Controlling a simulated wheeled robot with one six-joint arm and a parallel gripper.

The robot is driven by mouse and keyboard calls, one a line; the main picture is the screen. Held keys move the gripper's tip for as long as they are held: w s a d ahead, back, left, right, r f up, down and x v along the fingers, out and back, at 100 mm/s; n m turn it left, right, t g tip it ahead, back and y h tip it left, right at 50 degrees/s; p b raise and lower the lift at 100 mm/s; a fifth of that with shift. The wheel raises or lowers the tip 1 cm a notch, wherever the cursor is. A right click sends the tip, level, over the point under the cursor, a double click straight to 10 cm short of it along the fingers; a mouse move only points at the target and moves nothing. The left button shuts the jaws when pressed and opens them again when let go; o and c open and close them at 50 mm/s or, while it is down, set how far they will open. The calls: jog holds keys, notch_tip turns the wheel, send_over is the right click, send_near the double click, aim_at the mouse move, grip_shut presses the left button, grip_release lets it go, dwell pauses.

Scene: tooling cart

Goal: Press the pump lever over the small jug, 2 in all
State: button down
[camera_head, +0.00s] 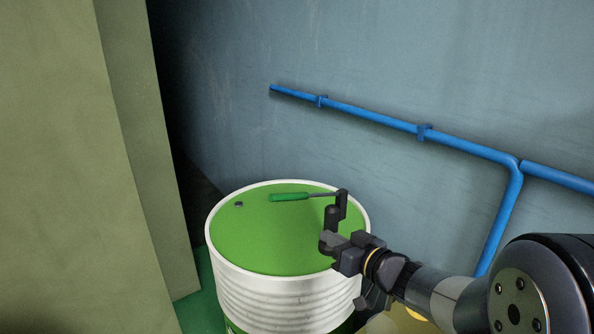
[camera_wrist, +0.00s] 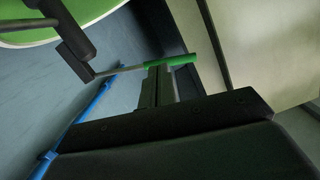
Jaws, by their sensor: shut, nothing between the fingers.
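The pump lever is a thin grey rod with a green handle (camera_head: 290,197). It runs left from the dark pump head (camera_head: 342,204) above the drum's green top and looks close to level. In the wrist view the green handle (camera_wrist: 172,62) crosses just beyond my fingertips, and the dark pump body (camera_wrist: 75,42) is at upper left. My gripper (camera_head: 328,242) is shut and empty, over the drum's right side, in front of the pump in the head view. It also shows in the wrist view (camera_wrist: 156,74). I cannot tell whether it touches the lever. I cannot make out the small jug.
The white ribbed drum (camera_head: 285,298) has a white rim and a small dark cap (camera_head: 239,204) on top. A blue pipe (camera_head: 375,118) runs along the wall behind. A beige panel (camera_head: 70,170) stands at left. A yellowish thing (camera_head: 397,323) is partly hidden below my arm.

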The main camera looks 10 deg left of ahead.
aim_at(309, 195)
notch_tip(309, 195, up, 10)
jog(key=w+m+t+p, duration=0.1)
jog(key=w+p, duration=0.1)
jog(key=p, duration=0.3)
jog(key=shift+a, duration=0.2)
jog(key=shift+w+f, duration=0.1)
jog(key=shift+w, duration=0.05)
jog(key=w+a+f+p, duration=0.2)
jog(key=w+a+f, duration=0.2)
jog(key=w+a, duration=0.2)
jog(key=shift+w+a+f+p, duration=0.15)
jog(key=shift+w+a+p, duration=0.2)
jog(key=shift+a, duration=0.9)
jog(key=shift+f, duration=0.1)
